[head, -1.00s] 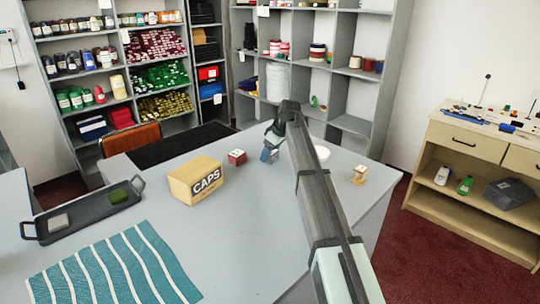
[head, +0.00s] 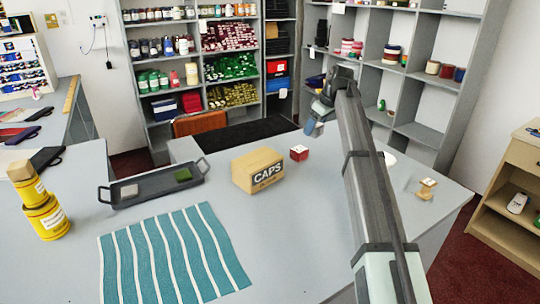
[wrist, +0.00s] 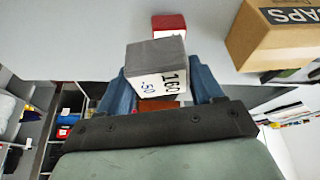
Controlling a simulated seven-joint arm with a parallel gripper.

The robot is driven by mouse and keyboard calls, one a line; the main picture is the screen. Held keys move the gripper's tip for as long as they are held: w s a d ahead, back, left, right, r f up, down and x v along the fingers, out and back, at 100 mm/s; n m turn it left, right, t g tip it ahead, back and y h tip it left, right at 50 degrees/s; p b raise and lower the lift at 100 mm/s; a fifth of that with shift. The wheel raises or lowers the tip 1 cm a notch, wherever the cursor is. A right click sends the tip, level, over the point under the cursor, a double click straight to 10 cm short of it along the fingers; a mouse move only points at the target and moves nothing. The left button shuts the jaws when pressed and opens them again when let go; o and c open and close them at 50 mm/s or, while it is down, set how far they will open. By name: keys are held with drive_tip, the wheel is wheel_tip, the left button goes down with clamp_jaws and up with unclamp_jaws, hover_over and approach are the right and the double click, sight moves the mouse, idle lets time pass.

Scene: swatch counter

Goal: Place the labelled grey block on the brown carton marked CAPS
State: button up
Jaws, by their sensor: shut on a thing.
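My gripper (wrist: 160,88) is shut on the grey block (wrist: 157,55), held between its blue fingers. Printed labels on the block read "160" and ".50" in the wrist view. In the head view my gripper (head: 316,122) is above the table's far side, beyond a red block (head: 299,153); the grey block is hard to make out there. The brown carton marked CAPS (head: 258,170) stands on the table, left of and nearer than my gripper. Its top looks bare. The carton also shows at the wrist view's upper right (wrist: 265,42).
The red block stands between carton and gripper in the head view. A dark tray (head: 117,201) with two small items lies left of the carton. A teal striped cloth (head: 170,255) lies in front. A white bowl (head: 389,158) and wooden stand (head: 427,187) are at right.

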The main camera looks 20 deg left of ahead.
drive_tip(key=s+a+r+n, duration=0.1)
drive_tip(key=s+a+r, duration=0.3)
drive_tip(key=a, duration=0.6)
wheel_tip(320, 180, up, 3)
drive_tip(key=m+t, duration=0.1)
drive_tip(key=m, duration=0.4)
hover_over(255, 156)
drive_tip(key=s+d, duration=0.1)
drive_tip(key=shift+h, duration=0.4)
drive_tip(key=shift+d+f, duration=0.1)
drive_tip(key=shift+f, duration=4.65)
drive_tip(key=shift+f, duration=0.15)
drive_tip(key=o, duration=1.1)
